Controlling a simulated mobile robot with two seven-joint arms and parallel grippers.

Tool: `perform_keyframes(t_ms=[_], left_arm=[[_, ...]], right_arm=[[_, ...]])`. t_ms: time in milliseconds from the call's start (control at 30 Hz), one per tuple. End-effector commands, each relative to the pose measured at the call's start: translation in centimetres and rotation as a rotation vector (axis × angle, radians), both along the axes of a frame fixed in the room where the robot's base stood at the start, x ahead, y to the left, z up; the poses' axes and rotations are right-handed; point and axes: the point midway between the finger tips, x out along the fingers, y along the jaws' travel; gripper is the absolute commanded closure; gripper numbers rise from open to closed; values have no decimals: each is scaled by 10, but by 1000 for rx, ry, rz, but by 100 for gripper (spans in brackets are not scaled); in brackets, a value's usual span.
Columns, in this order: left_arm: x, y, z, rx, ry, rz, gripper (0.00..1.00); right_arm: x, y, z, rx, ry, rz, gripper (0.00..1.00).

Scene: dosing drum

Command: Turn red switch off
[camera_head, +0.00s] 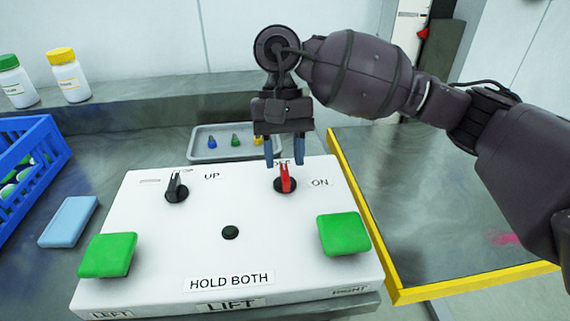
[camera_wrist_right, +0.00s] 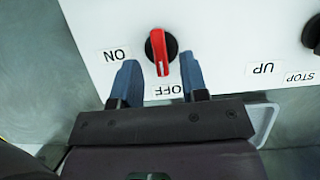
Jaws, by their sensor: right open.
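The red switch (camera_head: 285,180) is a red knob on a black round base, on the top of the white control box (camera_head: 225,255), at its right rear. Its handle points toward the OFF label, which is partly hidden behind my gripper; the ON label lies to its right. In the right wrist view the red switch (camera_wrist_right: 161,50) shows with its handle tip between my two blue fingers. My right gripper (camera_head: 285,163) is open, pointing down at the switch, one finger on each side; I cannot tell whether either finger touches it. My left gripper is not in view.
The box also has a black switch (camera_head: 176,187) by the UP label, a black button (camera_head: 230,232) and two green buttons (camera_head: 107,255) (camera_head: 343,234). A grey tray (camera_head: 202,152) with small coloured items stands behind. A blue crate (camera_head: 35,165) stands left.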

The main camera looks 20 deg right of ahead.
Motion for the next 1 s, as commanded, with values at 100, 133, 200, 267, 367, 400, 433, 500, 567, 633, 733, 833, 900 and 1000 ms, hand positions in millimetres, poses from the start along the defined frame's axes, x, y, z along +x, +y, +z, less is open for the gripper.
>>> perform_keyframes(t_ms=[100, 133, 200, 267, 367, 400, 433, 500, 567, 633, 733, 833, 900, 1000], left_arm=[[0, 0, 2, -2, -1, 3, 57], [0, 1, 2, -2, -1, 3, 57], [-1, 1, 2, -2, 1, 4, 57], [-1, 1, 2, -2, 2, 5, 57], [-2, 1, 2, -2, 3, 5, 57], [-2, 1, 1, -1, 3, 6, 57], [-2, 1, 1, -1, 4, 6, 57], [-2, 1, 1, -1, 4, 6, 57], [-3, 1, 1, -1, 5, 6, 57], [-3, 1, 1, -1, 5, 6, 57], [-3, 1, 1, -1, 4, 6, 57], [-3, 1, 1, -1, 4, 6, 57], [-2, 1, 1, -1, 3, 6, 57], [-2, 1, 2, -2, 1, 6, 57]], right_arm=[[9, -2, 25, 1, -6, -2, 60], [11, -3, 30, 1, -7, -1, 60], [16, -4, 41, 1, -6, -2, 60], [19, -5, 50, 1, -5, -2, 60], [24, -6, 62, 0, -4, 0, 60], [26, -7, 66, 0, -4, 0, 60], [27, -7, 68, 0, -4, 0, 60], [29, -8, 73, 1, -4, -1, 60], [30, -8, 75, 0, -3, 1, 60], [30, -8, 76, 1, -2, 1, 60], [30, -8, 76, 0, -1, 1, 60], [30, -8, 76, 0, -1, 1, 60], [30, -8, 76, 0, -1, 1, 60], [30, -8, 76, 1, -1, 1, 60]])
